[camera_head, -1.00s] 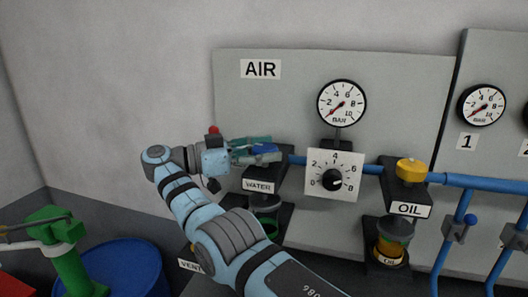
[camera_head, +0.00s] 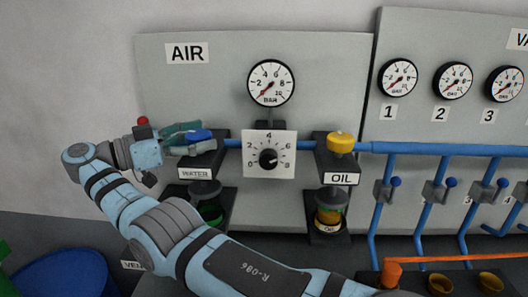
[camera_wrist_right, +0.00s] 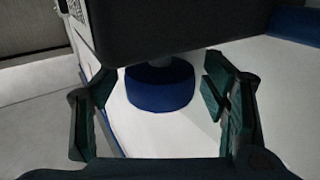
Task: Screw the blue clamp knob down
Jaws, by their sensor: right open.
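A round blue knob (camera_head: 200,134) sits on top of the black WATER unit (camera_head: 215,160), left of the dial in the head view. My right gripper (camera_head: 209,138) reaches in from the left at knob height, one teal finger on the far side and one on the near side. In the right wrist view the blue knob (camera_wrist_right: 160,88) lies between the spread fingers of my right gripper (camera_wrist_right: 157,92). White surface shows between the knob and the fingers on both sides, so the gripper is open. The fingers partly cover the knob in the head view. My left gripper is not in view.
A square dial plate (camera_head: 281,163) stands just right of the WATER unit. Beyond it is the OIL unit (camera_head: 323,165) with a yellow cap (camera_head: 341,142). A blue pipe (camera_head: 440,149) runs right to several valve branches. A blue drum (camera_head: 62,280) stands lower left.

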